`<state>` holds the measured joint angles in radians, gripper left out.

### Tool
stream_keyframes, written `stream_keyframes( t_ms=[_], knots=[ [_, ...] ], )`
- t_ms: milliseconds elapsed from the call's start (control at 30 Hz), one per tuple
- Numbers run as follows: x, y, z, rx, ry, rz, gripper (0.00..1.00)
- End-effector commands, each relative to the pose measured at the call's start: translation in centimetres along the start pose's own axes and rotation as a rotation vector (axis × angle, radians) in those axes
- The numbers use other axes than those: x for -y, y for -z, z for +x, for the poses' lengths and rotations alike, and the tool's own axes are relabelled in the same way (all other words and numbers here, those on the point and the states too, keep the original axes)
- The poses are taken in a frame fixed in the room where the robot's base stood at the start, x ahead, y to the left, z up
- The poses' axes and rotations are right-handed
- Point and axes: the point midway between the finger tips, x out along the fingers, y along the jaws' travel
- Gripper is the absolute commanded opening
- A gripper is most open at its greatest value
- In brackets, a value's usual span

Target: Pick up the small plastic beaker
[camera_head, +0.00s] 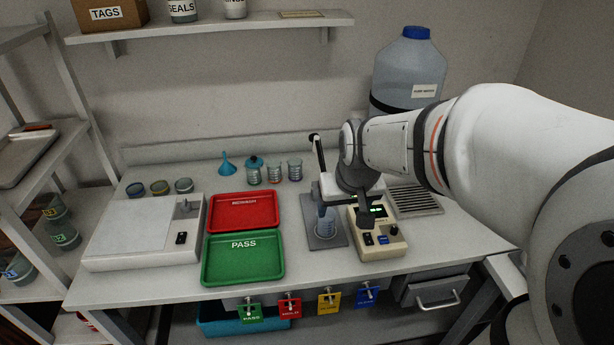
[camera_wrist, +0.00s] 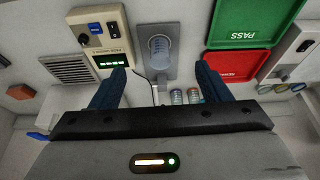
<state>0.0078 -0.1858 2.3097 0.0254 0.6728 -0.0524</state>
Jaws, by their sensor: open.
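A clear beaker (camera_head: 325,224) with markings stands upright on the grey stand (camera_head: 328,242) in the middle of the bench. It also shows in the wrist view, on the stand's plate (camera_wrist: 160,48). My gripper (camera_head: 343,204) is open and empty above the stand and the beige device. In the wrist view, its two dark fingers (camera_wrist: 158,82) are spread apart, with the beaker beyond the gap. Other small clear vessels (camera_head: 274,173) stand at the back of the bench, one with a teal top (camera_head: 254,170). I cannot tell which vessel is plastic.
Beige device (camera_head: 378,232) with lit display stands right of the stand. Red tray (camera_head: 243,205) and green PASS tray (camera_head: 243,279) lie left. A black-knobbed lever (camera_head: 318,155) rises behind the stand. A large water bottle (camera_head: 408,72) stands at the back right.

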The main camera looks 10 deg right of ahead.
Motion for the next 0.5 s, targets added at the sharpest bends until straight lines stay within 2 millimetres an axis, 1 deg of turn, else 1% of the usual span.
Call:
stream_keyframes(
  t_ms=[33,200,300,333,400,500],
  knots=[
    [-0.2,1.2,3.0,0.002,0.001,-0.001,0.7],
    [-0.7,5.2,9.7,-0.021,0.003,-0.006,0.7],
    [-0.9,6.7,12.8,-0.031,0.002,-0.009,0.7],
    [-1.0,7.1,13.5,-0.036,0.002,-0.01,0.7],
    [-1.2,7.7,14.9,-0.04,0.001,-0.011,0.7],
    [-1.3,8.2,15.9,-0.045,0.0,-0.012,0.7]
  ],
)
